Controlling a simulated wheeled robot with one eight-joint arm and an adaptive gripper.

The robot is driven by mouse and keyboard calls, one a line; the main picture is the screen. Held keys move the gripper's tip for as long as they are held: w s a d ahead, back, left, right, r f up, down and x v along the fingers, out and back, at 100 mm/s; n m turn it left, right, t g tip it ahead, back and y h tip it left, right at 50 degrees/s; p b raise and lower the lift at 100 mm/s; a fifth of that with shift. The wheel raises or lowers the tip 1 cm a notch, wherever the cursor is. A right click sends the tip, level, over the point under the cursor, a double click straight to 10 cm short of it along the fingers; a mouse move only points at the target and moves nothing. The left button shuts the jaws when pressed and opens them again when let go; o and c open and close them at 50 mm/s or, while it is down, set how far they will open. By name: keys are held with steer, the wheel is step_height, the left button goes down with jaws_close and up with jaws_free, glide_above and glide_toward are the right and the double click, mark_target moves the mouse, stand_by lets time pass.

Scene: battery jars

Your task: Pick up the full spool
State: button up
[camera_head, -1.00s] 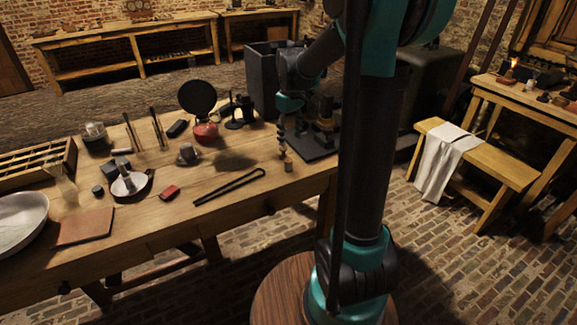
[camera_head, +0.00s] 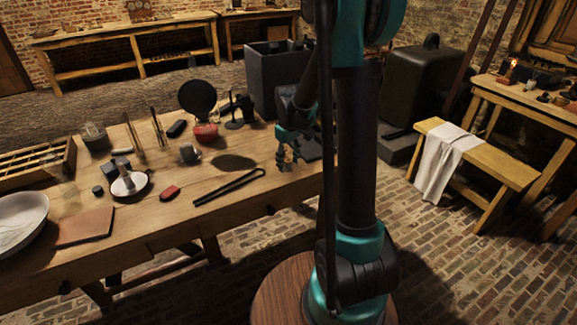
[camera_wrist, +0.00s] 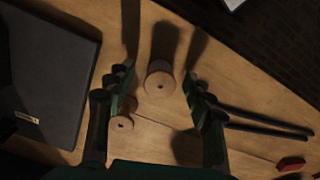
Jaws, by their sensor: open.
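In the wrist view, a larger round wooden spool (camera_wrist: 158,84), seen end-on with a dark centre hole, stands between the fingers of my gripper (camera_wrist: 157,76). A smaller spool (camera_wrist: 121,124) stands beside the left finger, lower in the picture. I take the larger one for the full spool, but the wound part is hard to make out. My gripper is open and empty, with a finger to each side of the larger spool; contact does not show. In the head view my gripper (camera_head: 286,157) is low over the table's right end and hides the spools.
A dark slab (camera_wrist: 48,75) fills the left of the wrist view. The red-based stand with a black disc (camera_head: 205,132) is farther back. The table's front edge is close.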

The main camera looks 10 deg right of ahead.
steer(key=c, duration=1)
steer(key=shift+r, duration=0.1)
steer(key=shift+c, duration=0.2)
